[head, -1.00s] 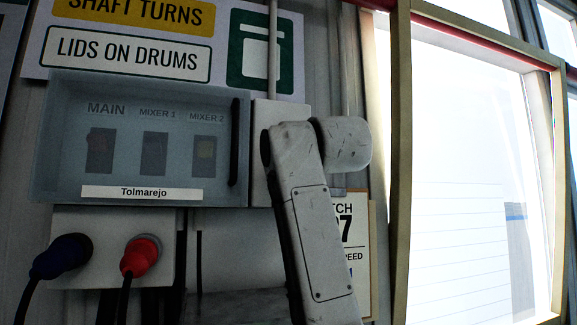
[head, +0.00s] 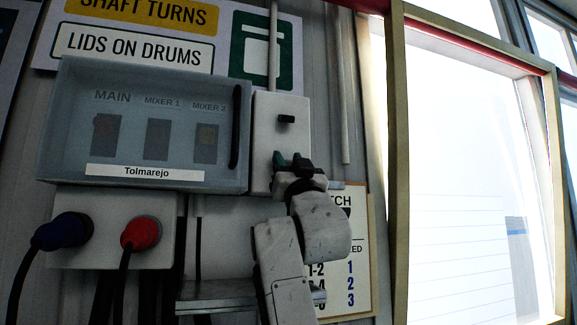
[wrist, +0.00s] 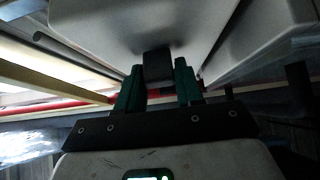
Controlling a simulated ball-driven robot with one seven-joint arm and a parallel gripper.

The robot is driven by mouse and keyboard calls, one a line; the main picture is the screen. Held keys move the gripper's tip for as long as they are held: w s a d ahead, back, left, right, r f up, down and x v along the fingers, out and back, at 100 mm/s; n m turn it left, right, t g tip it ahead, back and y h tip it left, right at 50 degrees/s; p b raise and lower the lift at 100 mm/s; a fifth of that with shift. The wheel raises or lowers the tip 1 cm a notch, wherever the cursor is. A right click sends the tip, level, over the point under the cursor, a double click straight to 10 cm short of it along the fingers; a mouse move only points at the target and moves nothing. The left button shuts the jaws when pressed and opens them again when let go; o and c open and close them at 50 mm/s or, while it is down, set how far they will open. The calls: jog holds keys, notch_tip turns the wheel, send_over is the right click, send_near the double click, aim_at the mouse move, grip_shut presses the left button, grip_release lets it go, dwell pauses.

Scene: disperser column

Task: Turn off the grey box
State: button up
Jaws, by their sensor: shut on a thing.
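A pale grey box (head: 281,125) is mounted on the wall, right of the labelled panel in the head view. In the wrist view a black block (wrist: 157,68) sits between the green fingers (wrist: 158,85), at the edge of a large grey surface. My gripper is shut on this block. Where it joins the box is hidden.
Left is a clear-covered panel (head: 62,130) labelled MAIN, MIXER 1 and MIXER 2, with a dark handle (head: 235,127). Below it are a blue plug (head: 62,232) and a red plug (head: 141,234). A notice board (head: 358,270) hangs lower right, with a bright window (head: 460,150) beyond.

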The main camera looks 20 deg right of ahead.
jog(key=shift+f+t, duration=0.2)
jog(key=shift+t, duration=0.3)
jog(key=o, duration=1)
jog(key=shift+c, duration=0.2)
jog(key=b+v, duration=0.3)
jog(key=v, duration=0.4)
jog(key=shift+s+f, duration=0.15)
jog(key=shift+f, duration=0.05)
